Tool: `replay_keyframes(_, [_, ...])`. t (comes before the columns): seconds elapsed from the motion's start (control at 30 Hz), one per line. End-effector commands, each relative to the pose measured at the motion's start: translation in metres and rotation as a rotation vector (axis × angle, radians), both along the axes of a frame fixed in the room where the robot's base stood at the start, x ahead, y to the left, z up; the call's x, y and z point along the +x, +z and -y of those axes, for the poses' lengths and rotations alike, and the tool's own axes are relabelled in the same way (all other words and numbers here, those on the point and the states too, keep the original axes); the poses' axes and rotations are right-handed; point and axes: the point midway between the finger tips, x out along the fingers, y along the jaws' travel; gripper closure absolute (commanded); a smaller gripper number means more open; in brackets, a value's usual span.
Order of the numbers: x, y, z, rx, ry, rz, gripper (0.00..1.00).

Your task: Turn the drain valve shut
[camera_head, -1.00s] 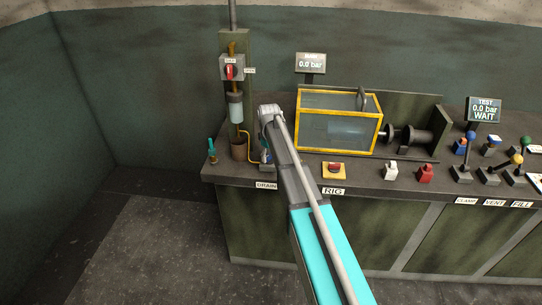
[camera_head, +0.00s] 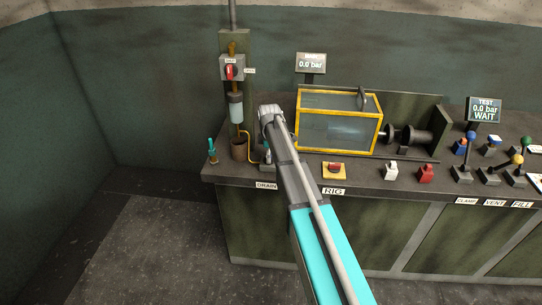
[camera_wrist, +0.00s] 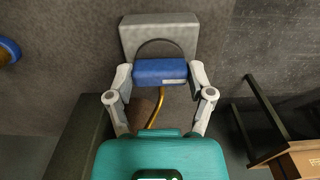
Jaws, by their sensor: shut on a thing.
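The drain valve's blue handle (camera_wrist: 160,72) sits between the two fingertips of my gripper (camera_wrist: 160,76) in the wrist view. Both fingers touch its ends, and the gripper is shut on it. The handle lies crosswise in that view, in front of a grey valve block (camera_wrist: 160,34). In the head view my arm reaches over the bench to the spot behind the DRAIN label (camera_head: 266,185), and it hides most of the valve and my fingers. A small part of the valve's grey block (camera_head: 265,167) shows beside the arm.
A yellow-framed clear box (camera_head: 338,122) stands right of my arm. A brown cup (camera_head: 239,149) and a teal-handled item (camera_head: 212,150) stand to the left. Red and white switches and several levers line the bench's right. The TEST display (camera_head: 485,109) reads 0.0 bar, WAIT.

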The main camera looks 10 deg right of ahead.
Motion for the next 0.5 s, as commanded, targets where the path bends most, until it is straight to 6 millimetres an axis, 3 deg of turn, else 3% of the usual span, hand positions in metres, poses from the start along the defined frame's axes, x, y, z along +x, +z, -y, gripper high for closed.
replay_keyframes(0.27, [-0.0043,-0.0005,-0.0023,0.006,0.004,-0.009,0.79])
replay_keyframes(0.3, [-0.0044,-0.0005,-0.0023,0.006,0.004,-0.009,0.3])
replay_keyframes(0.47, [-0.0036,-0.0004,-0.0018,0.004,0.003,-0.007,0.0])
replay_keyframes(0.5, [-0.0033,-0.0004,-0.0015,0.004,0.002,-0.006,0.0])
